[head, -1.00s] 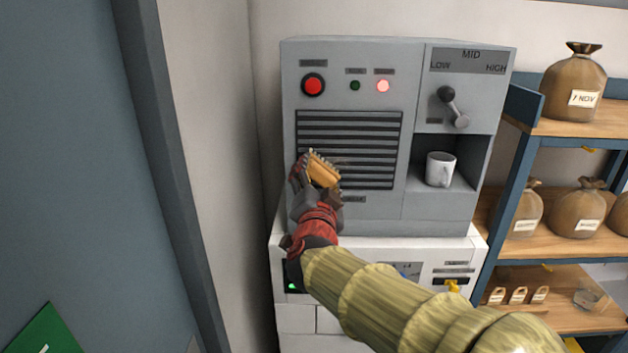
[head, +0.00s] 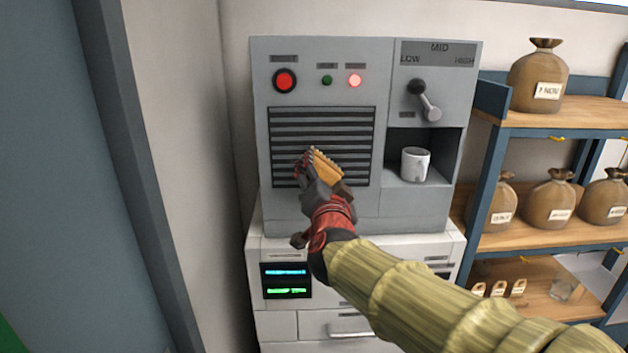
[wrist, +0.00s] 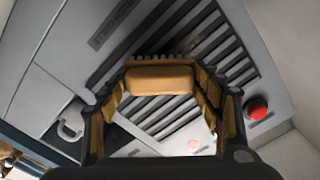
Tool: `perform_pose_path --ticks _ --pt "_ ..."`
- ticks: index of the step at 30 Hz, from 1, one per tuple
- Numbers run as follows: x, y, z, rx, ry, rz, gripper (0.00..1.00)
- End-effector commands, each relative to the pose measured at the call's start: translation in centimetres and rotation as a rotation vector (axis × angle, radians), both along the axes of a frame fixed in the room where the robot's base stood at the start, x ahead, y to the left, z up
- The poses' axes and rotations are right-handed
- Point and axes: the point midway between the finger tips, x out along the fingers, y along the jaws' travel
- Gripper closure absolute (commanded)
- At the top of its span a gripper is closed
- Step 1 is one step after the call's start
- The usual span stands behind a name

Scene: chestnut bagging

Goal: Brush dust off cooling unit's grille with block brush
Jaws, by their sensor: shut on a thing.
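The cooling unit (head: 235,140) is a grey box with a dark slatted grille (head: 340,125) on its front. My gripper (head: 318,175) is in front of the grille's lower middle, shut on the block brush (head: 327,172), a tan wooden block with dark bristles on one edge. In the wrist view the brush (wrist: 160,79) sits between both fingers, its bristles toward the grille slats (wrist: 215,45). I cannot tell whether the bristles touch the slats. My gripper hides part of the grille's lower left. No dust is clearly visible on the slats.
A red button (head: 285,80), a green lamp and a lit red lamp sit above the grille. A lever (head: 424,98) and a white mug (head: 415,163) in a recess are on the right. Shelves with sacks (head: 550,200) stand further right. A white cabinet (head: 440,250) is below.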

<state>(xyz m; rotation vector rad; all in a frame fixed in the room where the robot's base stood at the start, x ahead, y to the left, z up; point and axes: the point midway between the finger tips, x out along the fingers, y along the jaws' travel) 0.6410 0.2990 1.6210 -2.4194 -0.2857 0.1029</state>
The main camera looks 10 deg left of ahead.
Motion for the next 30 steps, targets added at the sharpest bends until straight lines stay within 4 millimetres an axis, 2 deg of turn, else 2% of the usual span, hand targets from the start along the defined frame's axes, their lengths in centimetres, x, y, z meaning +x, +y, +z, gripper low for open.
perform_pose_path --ticks 5,18,30 --pt "0.0 0.1 0.1 0.000 -0.001 0.001 0.55" --pt "-0.5 3.3 0.3 0.002 0.000 0.002 0.55" --pt "-1.0 5.1 0.2 0.000 0.001 0.003 0.55"
